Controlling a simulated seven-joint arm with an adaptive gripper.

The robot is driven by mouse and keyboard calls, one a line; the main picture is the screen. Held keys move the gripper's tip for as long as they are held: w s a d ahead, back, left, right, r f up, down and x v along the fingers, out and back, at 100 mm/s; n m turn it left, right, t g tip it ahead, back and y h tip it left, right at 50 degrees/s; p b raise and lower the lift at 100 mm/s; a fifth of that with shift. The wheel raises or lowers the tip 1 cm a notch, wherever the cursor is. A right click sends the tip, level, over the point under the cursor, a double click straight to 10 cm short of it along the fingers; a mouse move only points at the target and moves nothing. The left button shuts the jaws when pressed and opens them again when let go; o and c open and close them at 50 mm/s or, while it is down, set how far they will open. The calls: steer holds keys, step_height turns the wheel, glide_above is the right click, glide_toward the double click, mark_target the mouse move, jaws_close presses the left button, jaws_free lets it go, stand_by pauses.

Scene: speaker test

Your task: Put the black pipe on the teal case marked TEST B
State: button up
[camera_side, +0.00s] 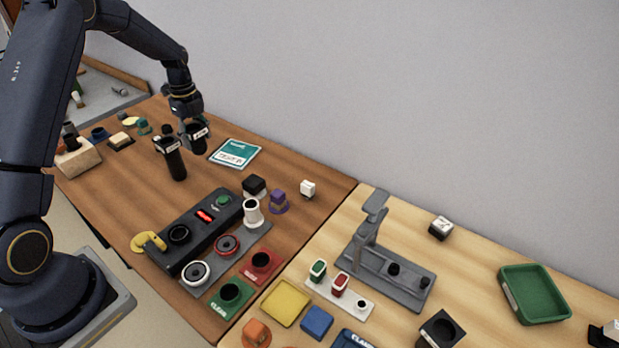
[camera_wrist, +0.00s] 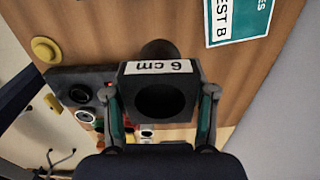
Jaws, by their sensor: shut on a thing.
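My gripper (camera_side: 193,128) is shut on a black pipe (camera_side: 198,144), with one finger on each side of its upper end. In the wrist view, my gripper (camera_wrist: 160,112) grips this black pipe (camera_wrist: 160,100), which has a square collar, a round opening and a white "6 cm" label. The pipe is upright, but I cannot tell whether it touches the table. The teal case (camera_side: 234,152) lies flat on the brown table to the right of the pipe. Part of the case (camera_wrist: 251,23), marked TEST B, shows at the wrist view's upper right.
A dark speaker device (camera_side: 203,232), a yellow part (camera_side: 147,242) and a purple piece (camera_side: 278,202) are nearer. A wooden block (camera_side: 78,160) is at far left.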

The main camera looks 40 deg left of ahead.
steer(key=w+a+f, duration=0.1)
steer(key=w+f, duration=0.1)
steer(key=w+a+f, duration=0.1)
steer(key=w+f, duration=0.2)
steer(key=w+a+f, duration=0.1)
steer(key=w+f, duration=0.2)
steer(key=shift+a, duration=0.25)
steer(key=shift+f, duration=1.35)
steer(key=o, duration=1.2)
steer(key=shift+f, duration=0.15)
steer(key=shift+c, duration=0.2)
